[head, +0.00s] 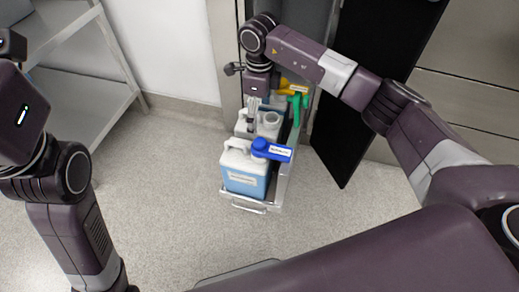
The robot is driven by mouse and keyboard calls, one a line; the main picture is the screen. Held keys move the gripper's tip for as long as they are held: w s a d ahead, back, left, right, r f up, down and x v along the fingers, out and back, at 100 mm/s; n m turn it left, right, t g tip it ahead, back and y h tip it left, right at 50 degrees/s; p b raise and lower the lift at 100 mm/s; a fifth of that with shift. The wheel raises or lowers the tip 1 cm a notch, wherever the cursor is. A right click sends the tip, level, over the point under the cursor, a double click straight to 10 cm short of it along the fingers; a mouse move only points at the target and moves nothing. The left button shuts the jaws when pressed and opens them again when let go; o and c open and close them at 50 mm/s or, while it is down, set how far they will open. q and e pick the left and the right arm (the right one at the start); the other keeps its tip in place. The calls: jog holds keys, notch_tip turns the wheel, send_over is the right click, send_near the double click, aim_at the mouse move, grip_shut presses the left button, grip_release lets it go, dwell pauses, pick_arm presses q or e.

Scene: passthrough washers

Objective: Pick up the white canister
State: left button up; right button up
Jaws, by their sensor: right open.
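A white canister (271,121) stands in the rack at the centre, partly hidden behind a front canister and by my right gripper. The front canister (244,172) has a white top, blue lower part and a label. My right gripper (252,122) points down over the left side of the rear white canister. Its jaws are open; whether they touch the canister or its handle I cannot tell. My left arm shows at the left edge, but its gripper is not visible.
A blue item with a label (272,150) sits at the front canister's right. Yellow and green items (297,92) are at the rack's back. A pulled-out metal rack (283,178) holds them. A black door (358,110) stands open at right. A metal shelf (75,100) is at left; the floor ahead is clear.

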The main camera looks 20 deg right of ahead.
jog(key=shift+f, duration=0.15)
jog(key=c, duration=1.5)
jog(key=shift+s+f, duration=0.15)
grip_shut()
